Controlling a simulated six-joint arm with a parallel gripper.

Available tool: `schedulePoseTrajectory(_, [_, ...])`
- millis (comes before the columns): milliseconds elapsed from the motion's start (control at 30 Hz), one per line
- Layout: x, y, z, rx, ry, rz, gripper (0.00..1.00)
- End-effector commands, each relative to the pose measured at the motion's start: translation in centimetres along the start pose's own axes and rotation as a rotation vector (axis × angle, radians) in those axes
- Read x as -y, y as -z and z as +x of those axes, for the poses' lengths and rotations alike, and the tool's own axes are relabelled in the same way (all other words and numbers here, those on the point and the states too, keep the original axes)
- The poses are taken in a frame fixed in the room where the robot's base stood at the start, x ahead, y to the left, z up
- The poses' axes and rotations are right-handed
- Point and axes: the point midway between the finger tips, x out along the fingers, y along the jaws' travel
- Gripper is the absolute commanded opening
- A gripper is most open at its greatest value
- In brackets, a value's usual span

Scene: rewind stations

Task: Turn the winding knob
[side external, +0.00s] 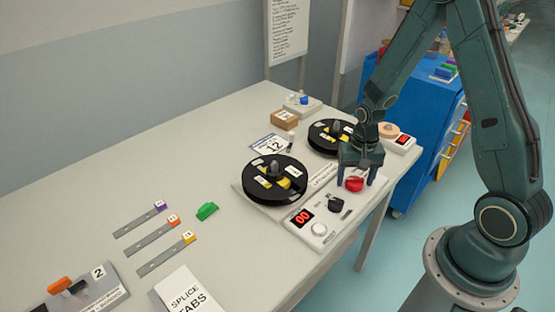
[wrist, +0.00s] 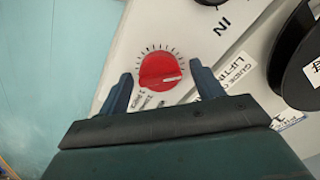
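A round red knob (side external: 354,185) with a white pointer line and a ring of tick marks sits on the white control panel (side external: 304,231). The red knob also shows in the wrist view (wrist: 160,71), its pointer line toward the right. Small lettering beside it is too blurred to read, so I cannot tell if it is named the winding knob. My gripper (side external: 356,179) is open over the red knob, one finger on each side. In the wrist view, gaps show between the knob and both fingers of my gripper (wrist: 163,85).
A black knob (side external: 336,204), a red "00" display (side external: 302,217) and a round white button (side external: 319,229) are on the panel. Two black reels (side external: 262,194) (side external: 320,140) stand close behind it. The table's edge is just right of the panel.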

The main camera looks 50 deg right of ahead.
Motion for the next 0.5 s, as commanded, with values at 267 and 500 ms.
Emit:
schedulePoseTrajectory(267, [0.0,0.0,-0.1,0.0,0.0,0.0,0.66])
schedulePoseTrajectory(500, [0.0,0.1,-1.1,-0.002,0.001,0.001,0.66])
